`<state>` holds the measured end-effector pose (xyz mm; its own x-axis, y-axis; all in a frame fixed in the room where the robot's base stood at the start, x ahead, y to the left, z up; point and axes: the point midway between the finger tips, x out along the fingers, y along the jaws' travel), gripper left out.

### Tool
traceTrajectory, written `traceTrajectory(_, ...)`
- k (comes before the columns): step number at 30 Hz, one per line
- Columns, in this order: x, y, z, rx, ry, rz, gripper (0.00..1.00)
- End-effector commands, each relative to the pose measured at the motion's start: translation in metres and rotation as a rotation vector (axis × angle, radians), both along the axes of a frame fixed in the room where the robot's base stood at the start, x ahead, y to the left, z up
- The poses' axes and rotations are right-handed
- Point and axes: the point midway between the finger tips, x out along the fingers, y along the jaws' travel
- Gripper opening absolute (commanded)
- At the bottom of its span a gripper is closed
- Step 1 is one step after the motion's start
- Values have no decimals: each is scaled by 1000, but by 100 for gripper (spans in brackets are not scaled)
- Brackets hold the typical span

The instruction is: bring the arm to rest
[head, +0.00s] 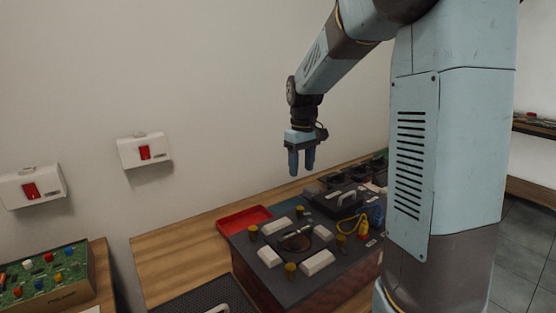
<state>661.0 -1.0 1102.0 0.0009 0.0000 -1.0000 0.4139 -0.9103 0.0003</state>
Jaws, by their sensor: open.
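My gripper (301,163) hangs at the end of my bent arm, pointing down. Its two blue fingers are apart, with nothing seen between them. It is in the air above the wooden bench, apart from the things below. Below it stands a dark box (262,253) with several white blocks, brass-coloured knobs and a round opening on its top.
A red tray (243,219) lies on the wooden bench (180,247) behind the box. A black case with a handle (341,199) and a yellow cable (347,229) are to the right. A green panel (45,277) stands left. Two white wall boxes (145,151) hang on the wall.

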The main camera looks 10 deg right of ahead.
Motion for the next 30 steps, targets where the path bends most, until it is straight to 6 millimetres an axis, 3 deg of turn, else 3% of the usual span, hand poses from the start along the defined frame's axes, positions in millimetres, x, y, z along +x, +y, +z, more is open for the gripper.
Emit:
traceTrajectory(4, -7, 0, 5, -1, -12, -9, 53)
traceTrajectory(8, -26, 1, 21, -2, -49, -38, 53)
traceTrajectory(19, -105, 1, 64, 9, -191, -160, 53)
traceTrajectory(30, -186, 1, 81, 41, -330, -282, 53)
